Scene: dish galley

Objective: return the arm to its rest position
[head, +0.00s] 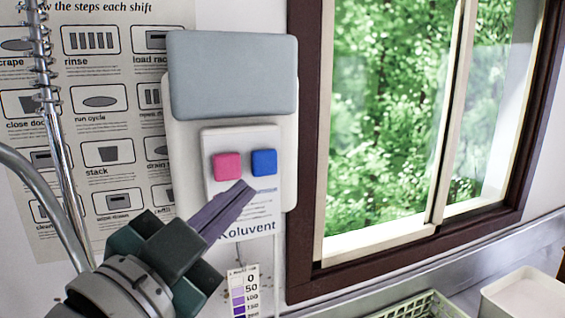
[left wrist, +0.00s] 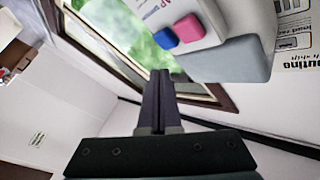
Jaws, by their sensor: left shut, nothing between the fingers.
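My left gripper (head: 246,190) reaches in from the lower left of the head view, its dark fingers closed together and empty. Its fingertips appear just below a pink button (head: 227,166) and a blue button (head: 263,162) on a white wall panel; whether they touch the panel I cannot tell. In the left wrist view the shut fingers (left wrist: 158,80) point up the picture, with the blue button (left wrist: 166,38) and the pink button (left wrist: 189,28) beyond them. My right gripper is in neither view.
A grey box (head: 232,75) sits above the buttons. A poster (head: 100,120) and a coiled metal hose (head: 50,105) are at left, near my arm. A framed window (head: 390,120) is at right. A green basket (head: 425,305) and a white bin (head: 525,295) stand lower right.

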